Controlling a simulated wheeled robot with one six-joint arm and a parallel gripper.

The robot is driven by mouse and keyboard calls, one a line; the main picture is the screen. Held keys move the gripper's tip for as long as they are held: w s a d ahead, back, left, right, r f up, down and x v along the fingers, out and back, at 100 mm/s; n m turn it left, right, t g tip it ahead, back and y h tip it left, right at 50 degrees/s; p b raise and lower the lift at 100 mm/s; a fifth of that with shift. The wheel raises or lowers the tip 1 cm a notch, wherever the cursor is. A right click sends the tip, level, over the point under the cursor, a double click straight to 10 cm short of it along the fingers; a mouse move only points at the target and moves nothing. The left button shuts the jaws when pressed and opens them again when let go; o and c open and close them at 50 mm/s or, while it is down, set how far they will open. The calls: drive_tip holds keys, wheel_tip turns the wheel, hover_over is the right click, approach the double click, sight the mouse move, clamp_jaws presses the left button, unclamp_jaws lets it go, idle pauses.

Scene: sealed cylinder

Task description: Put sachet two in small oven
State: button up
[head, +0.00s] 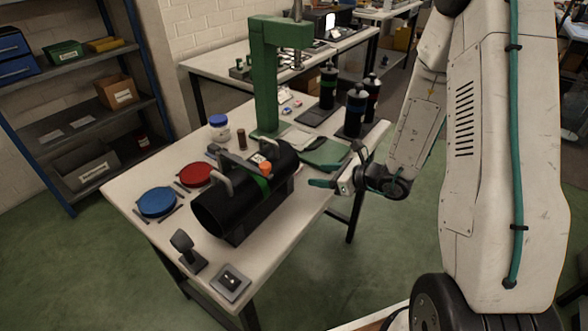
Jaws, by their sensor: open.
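My gripper (337,168) is open, with nothing seen between its fingers, at the right edge of the near table, right of the large black cylinder (225,205). Several small packets (290,108) lie on the table behind the green press. They may be sachets, but they are too small to read, and I cannot tell which is sachet two. A dark box with a bright front window (331,21) stands on the back bench and may be the small oven. I cannot tell whether its door is open.
The near table (130,190) also holds a green press (266,75), blue (157,202) and red (195,175) discs, a white jar with a blue lid (219,128) and dark bottles (355,110). Shelves (75,110) stand at left. Green floor is clear in front.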

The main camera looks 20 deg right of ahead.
sight(299, 169)
drive_tip(key=shift+w+d+m, duration=0.3)
drive_tip(key=shift+w, duration=0.05)
drive_tip(key=shift+w+f+h, duration=0.1)
drive_tip(key=shift+w+h, duration=0.15)
drive_tip(key=shift+h, duration=0.05)
drive_tip(key=x, duration=0.7)
drive_tip(key=shift+w+a+r, duration=0.1)
drive_tip(key=shift+a+r, duration=0.15)
drive_tip(key=shift+t, duration=0.3)
drive_tip(key=c, duration=0.7)
